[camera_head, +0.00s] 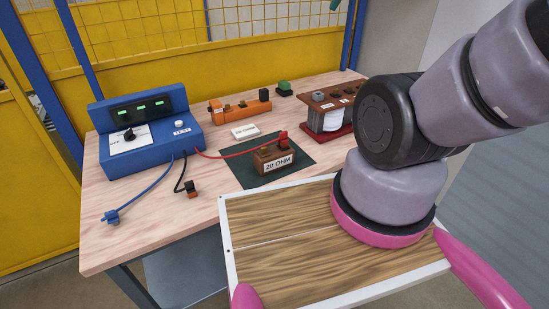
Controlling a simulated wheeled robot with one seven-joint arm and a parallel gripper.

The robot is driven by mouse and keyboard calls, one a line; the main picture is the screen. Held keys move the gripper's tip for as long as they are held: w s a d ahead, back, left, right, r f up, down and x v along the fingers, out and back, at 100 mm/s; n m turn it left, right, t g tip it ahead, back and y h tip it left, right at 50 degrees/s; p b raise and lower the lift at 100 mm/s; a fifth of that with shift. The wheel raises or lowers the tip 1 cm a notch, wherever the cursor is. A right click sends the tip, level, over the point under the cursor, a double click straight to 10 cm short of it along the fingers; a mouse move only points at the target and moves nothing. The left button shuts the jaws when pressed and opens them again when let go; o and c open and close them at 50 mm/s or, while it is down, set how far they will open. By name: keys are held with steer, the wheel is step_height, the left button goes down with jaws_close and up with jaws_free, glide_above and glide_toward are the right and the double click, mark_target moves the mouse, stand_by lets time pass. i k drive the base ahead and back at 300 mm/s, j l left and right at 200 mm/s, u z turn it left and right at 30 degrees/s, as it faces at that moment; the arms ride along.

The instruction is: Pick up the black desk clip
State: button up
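The black desk clip (191,188) lies on the wooden tabletop at the end of a short black lead from the blue test box (150,138). It looks like a small dark block with an orange-brown lower part. It sits in front of the box and left of the dark mat, apart from both. The blue clip (111,216) lies further left on its own lead. The red clip (283,137) is on the brown 20 OHM block (273,158). My gripper is not in view; only my arm's lower links show at the right.
The dark green mat (240,175) lies under the 20 OHM block. Behind stand an orange unit (240,107), a white label block (245,132), a green-topped block (284,88) and a red-based coil unit (328,115).

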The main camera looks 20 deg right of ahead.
mark_target(190, 186)
steer(key=k+j+u, duration=0.15)
steer(key=j, duration=0.4)
steer(key=k+j+u, duration=0.15)
steer(key=j, duration=0.35)
steer(key=j+u, duration=0.15)
steer(key=j, duration=0.4)
steer(key=k+j, duration=0.05)
